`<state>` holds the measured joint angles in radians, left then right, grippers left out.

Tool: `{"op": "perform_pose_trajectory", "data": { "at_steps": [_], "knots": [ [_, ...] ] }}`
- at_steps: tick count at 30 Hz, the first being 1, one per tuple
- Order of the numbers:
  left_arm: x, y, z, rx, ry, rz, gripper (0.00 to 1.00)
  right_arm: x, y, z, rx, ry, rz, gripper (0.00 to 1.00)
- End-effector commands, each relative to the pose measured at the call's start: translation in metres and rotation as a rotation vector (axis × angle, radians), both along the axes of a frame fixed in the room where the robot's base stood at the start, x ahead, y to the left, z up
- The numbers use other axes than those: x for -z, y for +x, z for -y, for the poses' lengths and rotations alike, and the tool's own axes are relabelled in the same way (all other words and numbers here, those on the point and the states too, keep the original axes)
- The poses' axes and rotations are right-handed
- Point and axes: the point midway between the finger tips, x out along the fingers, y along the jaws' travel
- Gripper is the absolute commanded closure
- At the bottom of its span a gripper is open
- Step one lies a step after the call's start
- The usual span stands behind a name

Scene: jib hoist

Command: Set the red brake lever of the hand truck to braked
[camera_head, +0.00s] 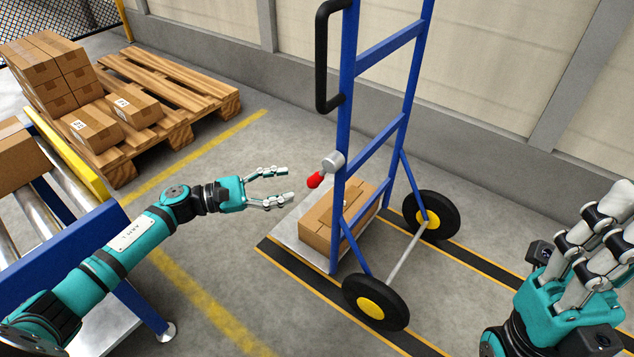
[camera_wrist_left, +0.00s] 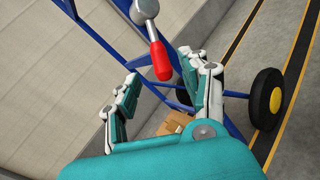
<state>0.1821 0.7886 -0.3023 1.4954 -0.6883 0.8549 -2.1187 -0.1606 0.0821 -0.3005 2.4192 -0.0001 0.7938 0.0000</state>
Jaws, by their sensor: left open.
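The blue hand truck (camera_head: 349,120) stands upright on the floor at the centre of the head view. Its red brake lever (camera_head: 315,180) sticks out to the lower left from a grey round hub (camera_head: 333,162) on the near upright. My left gripper (camera_head: 288,184) is open and empty, just left of the red lever and apart from it. In the left wrist view the red lever (camera_wrist_left: 160,60) hangs from its grey hub (camera_wrist_left: 144,10), beyond and between the open fingers. My right gripper (camera_head: 592,232) is at the right edge, away from the truck; its finger opening is unclear.
A cardboard box (camera_head: 318,222) sits on the truck's toe plate. A roller conveyor (camera_head: 75,225) stands at the left, and a wooden pallet (camera_head: 180,90) with several boxes stands behind it. A wall runs behind the truck. The floor between conveyor and truck is clear.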

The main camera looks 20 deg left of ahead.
Motion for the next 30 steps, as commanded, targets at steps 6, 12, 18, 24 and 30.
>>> {"op": "perform_pose_trajectory", "data": {
  "at_steps": [6,12,18,24,30],
  "knots": [
    [0.001,0.025,0.039,-0.001,-0.004,0.001,0.54,-0.002,0.001,-0.001,0.001,-0.002,0.024,1.00],
    [0.001,0.041,0.063,-0.002,-0.004,0.000,0.54,-0.004,0.002,-0.001,0.002,-0.005,0.036,1.00],
    [0.000,0.046,0.071,-0.003,-0.003,-0.003,0.54,-0.005,0.002,-0.002,0.003,-0.006,0.039,1.00],
    [0.001,0.046,0.071,-0.003,-0.002,-0.003,0.54,-0.006,0.002,-0.002,0.002,-0.006,0.039,1.00],
    [0.001,0.046,0.071,-0.003,-0.002,-0.003,0.75,-0.006,0.002,-0.002,0.002,-0.005,0.038,1.00]
  ]
}}
